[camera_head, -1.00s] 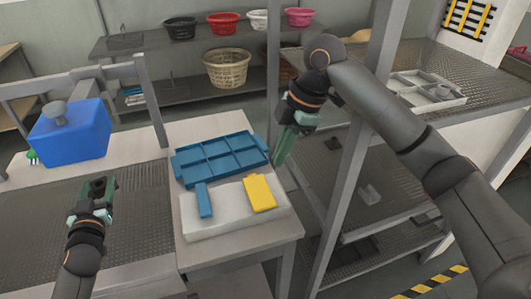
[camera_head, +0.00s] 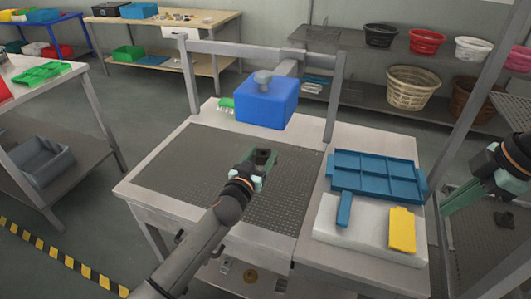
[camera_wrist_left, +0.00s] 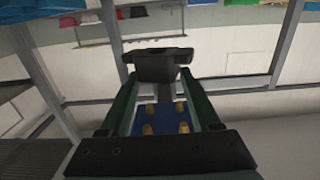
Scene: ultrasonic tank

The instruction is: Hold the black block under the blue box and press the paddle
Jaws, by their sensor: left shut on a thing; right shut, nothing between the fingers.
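The blue box (camera_head: 264,105), with a grey knob on top, hangs in the grey frame above the back of the worktable. My left gripper (camera_head: 262,162) is shut on the black block (camera_head: 263,156), in front of and below the box in the picture. In the left wrist view the block (camera_wrist_left: 158,64) sits between the green fingertips. A blue surface with several brownish pegs (camera_wrist_left: 165,118) shows between the fingers. My right gripper (camera_head: 462,196) is shut and empty at the right edge. I cannot tell which thing is the paddle.
A perforated dark plate (camera_head: 185,172) covers the left tabletop. On the right are a blue divided tray (camera_head: 375,176) and a white slab (camera_head: 330,232) bearing a blue piece (camera_head: 344,209) and a yellow piece (camera_head: 402,230). A small green item (camera_head: 226,103) lies left of the box. Grey posts (camera_head: 188,78) flank it.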

